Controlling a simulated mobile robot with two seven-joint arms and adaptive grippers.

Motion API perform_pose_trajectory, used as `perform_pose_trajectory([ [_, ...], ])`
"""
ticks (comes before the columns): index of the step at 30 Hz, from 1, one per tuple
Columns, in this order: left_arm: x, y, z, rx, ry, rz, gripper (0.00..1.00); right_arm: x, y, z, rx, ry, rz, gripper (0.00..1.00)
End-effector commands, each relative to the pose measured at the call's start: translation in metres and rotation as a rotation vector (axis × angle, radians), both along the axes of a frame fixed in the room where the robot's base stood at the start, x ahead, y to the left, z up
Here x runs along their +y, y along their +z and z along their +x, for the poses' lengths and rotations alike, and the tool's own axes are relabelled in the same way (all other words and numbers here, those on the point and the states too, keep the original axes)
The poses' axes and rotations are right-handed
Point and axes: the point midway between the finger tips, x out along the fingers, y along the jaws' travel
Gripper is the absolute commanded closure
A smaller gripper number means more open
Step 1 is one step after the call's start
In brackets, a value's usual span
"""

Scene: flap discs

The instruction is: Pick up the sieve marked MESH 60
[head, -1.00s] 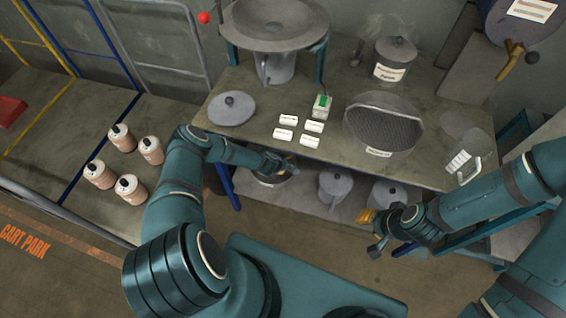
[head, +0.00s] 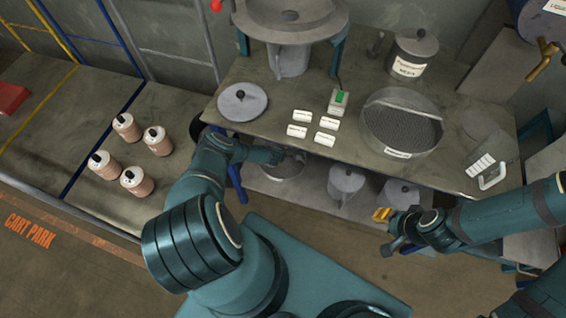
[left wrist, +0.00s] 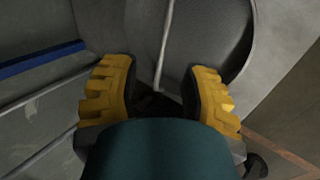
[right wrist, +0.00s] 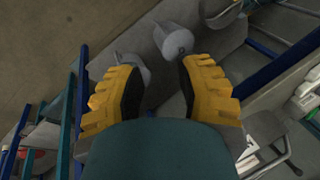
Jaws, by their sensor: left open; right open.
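A round grey sieve with a mesh floor (head: 402,122) lies on the table's right half. A white label (head: 397,152) is on its front rim; its text is too small to read. A second round, sieve-like pan (head: 284,165) is on the lower shelf, partly hidden under the tabletop. My left gripper (head: 279,156) is by that pan at the table's front edge; it is open and empty in the left wrist view (left wrist: 160,85). My right gripper (head: 386,231) is open and empty in front of the table, below the front edge, apart from the sieve.
Several white cards (head: 326,123), a green-topped box (head: 339,101), a grey lid (head: 243,101) and a labelled pot (head: 413,52) share the tabletop (head: 270,118). Grey jugs (head: 346,182) stand on the lower shelf. Several pink-brown bottles (head: 158,140) stand at left.

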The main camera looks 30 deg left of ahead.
Motion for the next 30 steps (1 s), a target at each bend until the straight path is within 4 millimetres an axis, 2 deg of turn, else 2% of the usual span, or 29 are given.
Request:
perform_pose_trajectory([
  [1, 0.001, -0.009, 0.004, -0.001, -0.001, 0.001, 0.56, 0.0, -0.011, -0.002, 0.005, 0.004, 0.001, 0.66],
  [12, 0.006, -0.038, 0.022, -0.001, -0.002, 0.001, 0.56, 0.003, -0.05, -0.016, 0.034, 0.029, 0.008, 0.66],
  [23, 0.008, -0.048, 0.03, -0.001, -0.001, -0.001, 0.56, 0.004, -0.065, -0.02, 0.045, 0.037, 0.011, 0.66],
  [30, 0.015, -0.07, 0.035, -0.001, -0.001, 0.001, 0.56, 0.003, -0.091, -0.016, 0.034, 0.034, 0.009, 0.66],
])
